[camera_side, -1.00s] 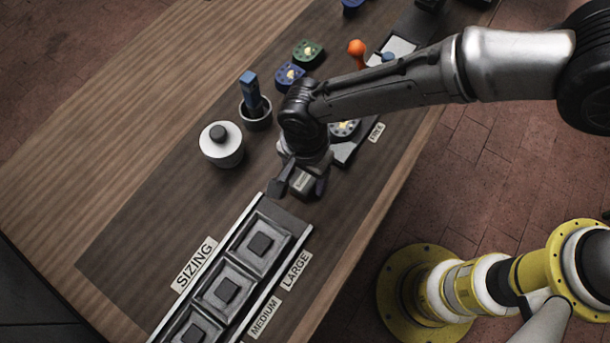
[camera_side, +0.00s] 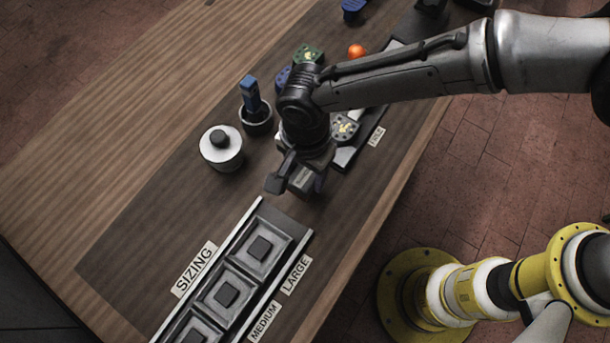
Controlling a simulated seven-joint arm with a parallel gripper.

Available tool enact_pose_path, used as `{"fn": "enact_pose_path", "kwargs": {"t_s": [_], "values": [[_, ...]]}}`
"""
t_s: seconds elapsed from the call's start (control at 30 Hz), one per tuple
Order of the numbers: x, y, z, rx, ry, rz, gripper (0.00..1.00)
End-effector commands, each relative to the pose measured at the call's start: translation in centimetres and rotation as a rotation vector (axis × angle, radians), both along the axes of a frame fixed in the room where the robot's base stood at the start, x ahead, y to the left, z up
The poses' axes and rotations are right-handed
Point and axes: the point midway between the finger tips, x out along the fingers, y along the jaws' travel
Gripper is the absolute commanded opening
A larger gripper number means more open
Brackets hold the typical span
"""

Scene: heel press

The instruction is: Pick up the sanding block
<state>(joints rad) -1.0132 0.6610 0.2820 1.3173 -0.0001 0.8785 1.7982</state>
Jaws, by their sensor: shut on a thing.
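My gripper (camera_side: 296,184) points down above the dark mat, just beyond the top end of the sizing tray. Its jaws are shut on a small grey block with a paler top, which I take to be the sanding block (camera_side: 303,178). The block seems to be clear of the mat, with dark surface visible around it. The wrist hides part of the block's far side, and its lower face cannot be seen.
The sizing tray (camera_side: 295,227) has square wells with dark blocks. Left of my gripper stand a white lidded pot (camera_side: 220,157) and a dark cup (camera_side: 257,122) holding a blue-handled tool (camera_side: 250,92). A "STOCK" rack (camera_side: 345,157) and an orange ball (camera_side: 356,51) lie behind.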

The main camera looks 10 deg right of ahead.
Motion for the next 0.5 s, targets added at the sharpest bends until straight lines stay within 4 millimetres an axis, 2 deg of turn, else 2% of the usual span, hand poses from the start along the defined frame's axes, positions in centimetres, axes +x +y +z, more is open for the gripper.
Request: {"fn": "enact_pose_path", "kwargs": {"t_s": [0.27,0.5], "values": [[-2.6,-4.2,5.9,0.003,-0.001,0.000,0.00],[-5.3,-8.5,8.0,0.000,0.000,0.000,0.00]]}}
